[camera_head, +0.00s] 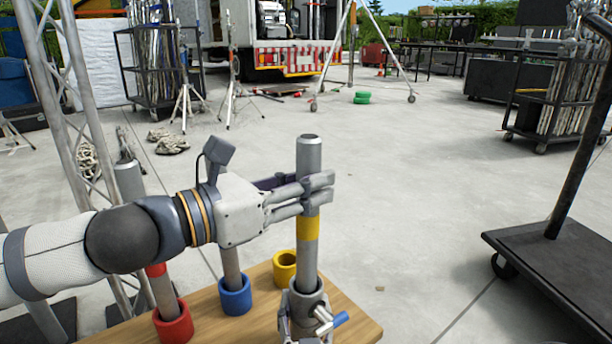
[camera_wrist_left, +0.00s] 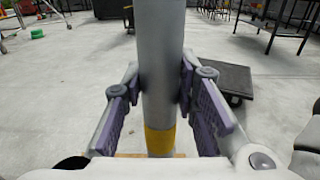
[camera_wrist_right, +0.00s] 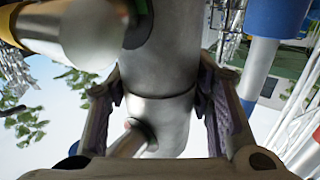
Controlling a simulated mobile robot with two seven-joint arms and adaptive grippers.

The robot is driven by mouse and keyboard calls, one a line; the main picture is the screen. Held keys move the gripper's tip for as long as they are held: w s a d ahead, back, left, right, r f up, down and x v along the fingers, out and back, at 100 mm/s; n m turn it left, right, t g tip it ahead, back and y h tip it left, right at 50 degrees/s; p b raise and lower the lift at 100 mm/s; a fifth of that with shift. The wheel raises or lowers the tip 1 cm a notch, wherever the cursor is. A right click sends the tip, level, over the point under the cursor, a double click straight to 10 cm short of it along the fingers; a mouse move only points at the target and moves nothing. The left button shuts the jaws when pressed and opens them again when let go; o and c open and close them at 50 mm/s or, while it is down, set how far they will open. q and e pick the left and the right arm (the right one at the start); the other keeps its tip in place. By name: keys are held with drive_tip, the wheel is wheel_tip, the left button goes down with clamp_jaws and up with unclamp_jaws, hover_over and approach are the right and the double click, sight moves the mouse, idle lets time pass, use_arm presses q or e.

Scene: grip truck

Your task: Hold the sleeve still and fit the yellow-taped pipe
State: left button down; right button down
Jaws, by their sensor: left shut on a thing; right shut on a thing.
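The yellow-taped pipe (camera_head: 309,155) is grey and stands upright, with a yellow band (camera_head: 307,228) below my left gripper (camera_head: 318,190). That gripper is shut around the pipe; the left wrist view also shows the pipe (camera_wrist_left: 162,75) between its fingers. The grey sleeve (camera_head: 307,300) is under the pipe at the board's front. The pipe's lower end meets the sleeve's top rim; how deep it sits inside is hidden. My right gripper (camera_head: 303,328), mostly cut off by the lower edge, is shut on the sleeve, which fills its jaws in the right wrist view (camera_wrist_right: 160,105).
A wooden board (camera_head: 350,312) carries a red socket (camera_head: 173,322) and a blue socket (camera_head: 236,297), each with a pipe in it. An open yellow socket (camera_head: 285,268) stands just behind the sleeve. A dark cart (camera_head: 560,265) is at right. Concrete floor lies clear between.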

use_arm(q)
drive_tip(key=shift+f, duration=0.15)
use_arm(e)
drive_tip(key=shift+f, duration=0.1)
idle(0.3)
use_arm(q)
drive_tip(key=shift+f, duration=2.5)
drive_tip(key=shift+f, duration=0.4)
use_arm(e)
drive_tip(key=shift+s+a, duration=0.1)
use_arm(q)
drive_tip(key=c, duration=1.2)
unclamp_jaws()
approach(298, 225)
drive_tip(key=shift+s+a, duration=0.2)
drive_tip(key=shift+s, duration=0.05)
